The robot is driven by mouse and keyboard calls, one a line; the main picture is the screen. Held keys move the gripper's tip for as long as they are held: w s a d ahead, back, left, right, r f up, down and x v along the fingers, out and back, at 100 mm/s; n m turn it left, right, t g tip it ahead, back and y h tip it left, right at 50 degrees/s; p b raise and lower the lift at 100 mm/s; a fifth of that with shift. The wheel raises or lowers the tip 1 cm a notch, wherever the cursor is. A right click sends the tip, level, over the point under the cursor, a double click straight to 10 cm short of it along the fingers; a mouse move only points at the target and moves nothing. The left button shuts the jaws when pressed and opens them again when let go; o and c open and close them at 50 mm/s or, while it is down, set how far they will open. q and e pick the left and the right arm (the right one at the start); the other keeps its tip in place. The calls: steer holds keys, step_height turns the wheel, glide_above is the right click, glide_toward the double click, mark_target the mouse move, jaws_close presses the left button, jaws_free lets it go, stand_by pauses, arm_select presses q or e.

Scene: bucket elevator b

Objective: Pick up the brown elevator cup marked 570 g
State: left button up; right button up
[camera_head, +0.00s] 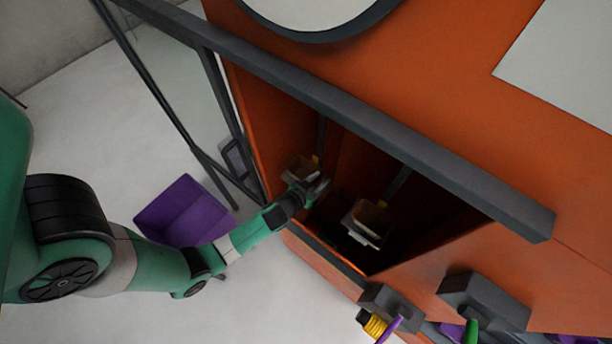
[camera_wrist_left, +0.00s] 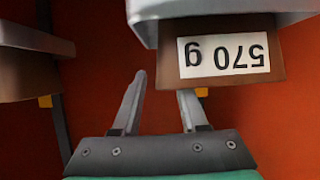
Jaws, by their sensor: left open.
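The brown elevator cup marked 570 g (camera_wrist_left: 235,82) is at the upper right of the left wrist view, its white label upside down and a pale grey part bordering it. In the head view the cup beside my gripper (camera_head: 297,167) appears to be the same one, but its label cannot be read there. My left gripper (camera_head: 318,190) reaches into the orange housing next to that cup. In the wrist view its two fingers (camera_wrist_left: 164,84) are apart with nothing between them; the right fingertip is close to the cup's edge, and contact cannot be told. My right gripper is out of view.
A second brown and grey cup (camera_head: 368,222) hangs to the right inside the orange housing (camera_head: 330,262). A dark bar (camera_head: 400,150) crosses the housing front. A purple bin (camera_head: 185,212) stands on the floor at left, behind my arm. Purple, yellow and green items lie at lower right.

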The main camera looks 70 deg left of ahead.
arm_select(q)
jaws_close()
stand_by(1.4)
